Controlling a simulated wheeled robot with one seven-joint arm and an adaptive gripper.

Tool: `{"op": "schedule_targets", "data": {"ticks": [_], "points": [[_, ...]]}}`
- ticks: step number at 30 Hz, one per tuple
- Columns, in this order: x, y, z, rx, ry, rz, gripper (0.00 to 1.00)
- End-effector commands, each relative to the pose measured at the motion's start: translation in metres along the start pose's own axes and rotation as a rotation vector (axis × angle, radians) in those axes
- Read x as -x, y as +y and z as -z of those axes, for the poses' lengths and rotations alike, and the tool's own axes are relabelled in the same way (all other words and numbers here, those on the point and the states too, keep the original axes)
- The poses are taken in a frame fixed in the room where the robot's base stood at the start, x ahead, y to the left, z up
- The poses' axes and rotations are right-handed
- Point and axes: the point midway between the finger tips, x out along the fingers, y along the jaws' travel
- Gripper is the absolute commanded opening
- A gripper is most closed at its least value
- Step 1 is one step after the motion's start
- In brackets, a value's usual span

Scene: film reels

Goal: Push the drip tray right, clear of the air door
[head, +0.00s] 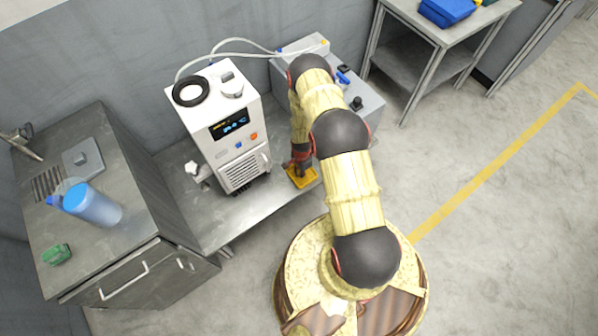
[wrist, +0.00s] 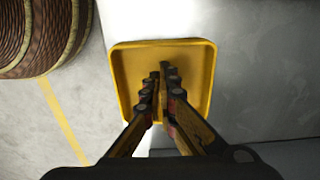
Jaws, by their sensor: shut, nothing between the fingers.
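The yellow drip tray (head: 308,182) lies flat on the metal bench, right of the white unit (head: 194,116). The unit's slatted grille (head: 244,172), which looks like the air door, faces the front. A strip of bench shows between grille and tray. My gripper (head: 301,173) points down at the tray, and my arm hides part of the tray's far side. In the wrist view the tray (wrist: 195,85) shows its raised rim, and my gripper (wrist: 164,68) is shut and empty, its fingertips over the tray's inside. I cannot tell whether they touch it.
A grey box (head: 367,100) with hoses stands behind my arm. A steel cabinet (head: 130,215) with a blue bottle (head: 95,205) is at the left. A cart (head: 432,32) stands at the back right. Bench (head: 262,203) is bare in front of the unit.

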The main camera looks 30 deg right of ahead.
Motion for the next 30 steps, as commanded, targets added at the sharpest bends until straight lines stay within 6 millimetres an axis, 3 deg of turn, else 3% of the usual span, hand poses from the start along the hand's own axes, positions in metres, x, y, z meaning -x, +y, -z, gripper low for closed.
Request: {"op": "schedule_targets", "data": {"ticks": [6, 21, 30], "points": [[0.002, -0.003, 0.025, -0.001, 0.002, 0.005, 0.00], [0.003, -0.003, 0.033, -0.001, 0.002, 0.005, 0.00], [0.001, -0.003, 0.073, -0.002, 0.002, 0.005, 0.00]]}}
